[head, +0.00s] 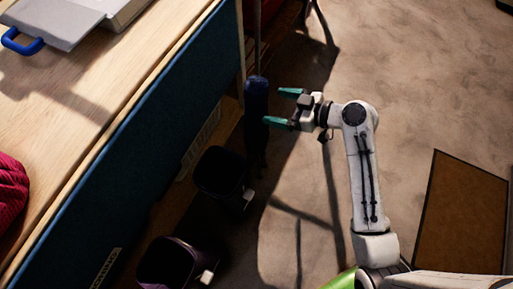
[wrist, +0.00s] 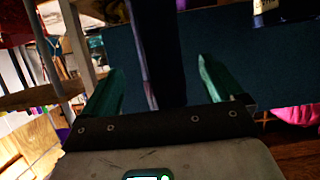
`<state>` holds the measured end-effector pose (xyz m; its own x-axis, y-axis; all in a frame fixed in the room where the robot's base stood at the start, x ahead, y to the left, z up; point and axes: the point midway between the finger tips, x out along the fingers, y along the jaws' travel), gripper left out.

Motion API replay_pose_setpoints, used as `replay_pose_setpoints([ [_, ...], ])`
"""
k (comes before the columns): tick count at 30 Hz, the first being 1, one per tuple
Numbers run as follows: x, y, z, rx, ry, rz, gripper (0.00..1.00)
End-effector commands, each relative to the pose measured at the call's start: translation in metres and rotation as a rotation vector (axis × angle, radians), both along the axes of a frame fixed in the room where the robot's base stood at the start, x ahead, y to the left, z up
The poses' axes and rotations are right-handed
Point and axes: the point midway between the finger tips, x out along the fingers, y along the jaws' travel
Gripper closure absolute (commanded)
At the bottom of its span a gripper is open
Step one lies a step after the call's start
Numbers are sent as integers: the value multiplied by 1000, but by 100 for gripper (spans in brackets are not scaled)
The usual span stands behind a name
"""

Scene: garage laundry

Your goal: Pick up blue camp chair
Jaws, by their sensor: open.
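The blue camp chair (head: 256,98) appears as a long, narrow, dark blue folded bundle standing beside the workbench in the head view. Its lower part is lost in shadow. My gripper (head: 272,106) is open, with its two teal fingers pointing left at the bundle's upper part. The lower fingertip in the picture comes up to the bundle's edge. In the wrist view a dark upright shape, likely the chair (wrist: 158,50), stands between the open fingers of my gripper (wrist: 161,75). I cannot tell whether either finger touches it.
A wooden workbench (head: 85,105) with a dark blue side runs along the left. Two dark bins (head: 219,172) (head: 170,265) stand below its edge, near the chair. A brown mat (head: 465,215) lies on the right. The concrete floor right of my arm is mostly clear.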

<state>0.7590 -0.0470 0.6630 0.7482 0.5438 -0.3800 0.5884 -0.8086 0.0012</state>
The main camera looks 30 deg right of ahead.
Motion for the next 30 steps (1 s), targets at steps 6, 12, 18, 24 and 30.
replay_pose_setpoints([
  [6, 18, 13, -10, 1, 2, -1, 6],
  [12, 33, 23, -16, -1, 2, 1, 6],
  [18, 54, 37, -27, -1, 3, 1, 6],
  [24, 60, 42, -29, -1, 3, 0, 6],
  [30, 60, 42, -29, -1, 3, 0, 11],
])
